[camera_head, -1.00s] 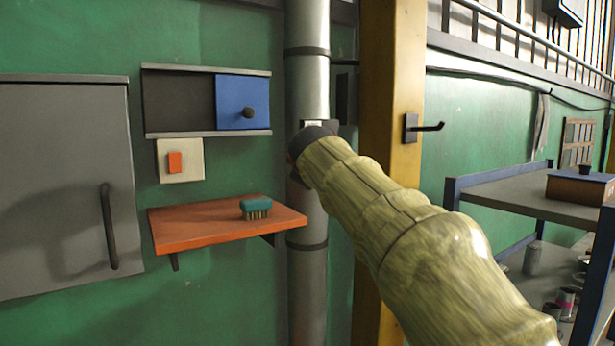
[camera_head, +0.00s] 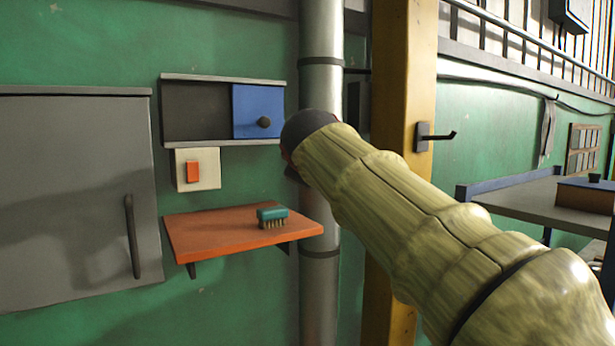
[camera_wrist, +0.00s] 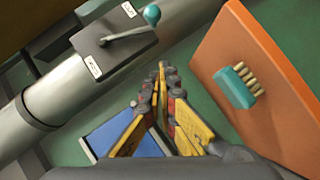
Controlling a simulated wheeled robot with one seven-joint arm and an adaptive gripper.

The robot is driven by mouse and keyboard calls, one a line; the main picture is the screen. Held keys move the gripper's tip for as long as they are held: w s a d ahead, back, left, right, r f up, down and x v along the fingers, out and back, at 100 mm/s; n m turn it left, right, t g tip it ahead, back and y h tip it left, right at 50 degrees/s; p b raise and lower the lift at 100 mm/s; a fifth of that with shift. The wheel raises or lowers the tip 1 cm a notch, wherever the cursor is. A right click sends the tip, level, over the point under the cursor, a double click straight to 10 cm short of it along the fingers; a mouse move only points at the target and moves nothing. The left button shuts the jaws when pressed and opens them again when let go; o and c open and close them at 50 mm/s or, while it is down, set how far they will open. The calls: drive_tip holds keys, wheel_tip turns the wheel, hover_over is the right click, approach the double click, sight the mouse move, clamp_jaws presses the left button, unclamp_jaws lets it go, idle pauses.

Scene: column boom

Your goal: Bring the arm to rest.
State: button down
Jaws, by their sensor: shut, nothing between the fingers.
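My arm, in a yellow-green sleeve (camera_head: 400,205), reaches out from the lower right toward the wall in the head view. Its dark end is in front of the grey pipe's left edge, right of the blue panel. The fingers are hidden behind the arm's end there. In the wrist view my gripper (camera_wrist: 161,72) has its yellow and dark fingers brought together at the tips, with nothing held. It points between the pipe (camera_wrist: 52,92) and the orange shelf (camera_wrist: 222,45); whether it touches anything cannot be told.
A lever with a teal knob (camera_wrist: 151,14) sits on the pipe near my gripper. A teal brush (camera_head: 271,216) lies on the shelf. A blue sliding panel (camera_head: 245,108), an orange switch (camera_head: 193,172), a grey cabinet (camera_head: 70,200), a yellow post (camera_head: 408,80) and a hook (camera_head: 437,136) are nearby.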

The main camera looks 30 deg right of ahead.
drive_tip(key=shift+s+a+r, duration=0.2)
drive_tip(key=shift+s+r, duration=0.05)
drive_tip(key=shift+s, duration=0.4)
drive_tip(key=shift+s+d, duration=0.1)
drive_tip(key=shift+f, duration=0.1)
drive_tip(key=s+a+f+m+g+y+b, duration=0.1)
drive_tip(key=s+a+f+m+g+y, duration=0.1)
drive_tip(key=s+a+f, duration=0.3)
drive_tip(key=s+a+f+m+g+y+b, duration=0.1)
drive_tip(key=s+a+f, duration=0.5)
drive_tip(key=s+f, duration=0.8)
drive_tip(key=s+a+f+m+g+y+b, duration=0.2)
drive_tip(key=s+f, duration=0.8)
drive_tip(key=f, duration=1.8)
drive_tip(key=a+m+g+y, duration=0.1)
drive_tip(key=a+g, duration=0.1)
drive_tip(key=a, duration=0.1)
drive_tip(key=shift+s+a+f+m+y, duration=0.2)
drive_tip(key=shift+a+m+y, duration=0.1)
drive_tip(key=shift+y, duration=0.1)
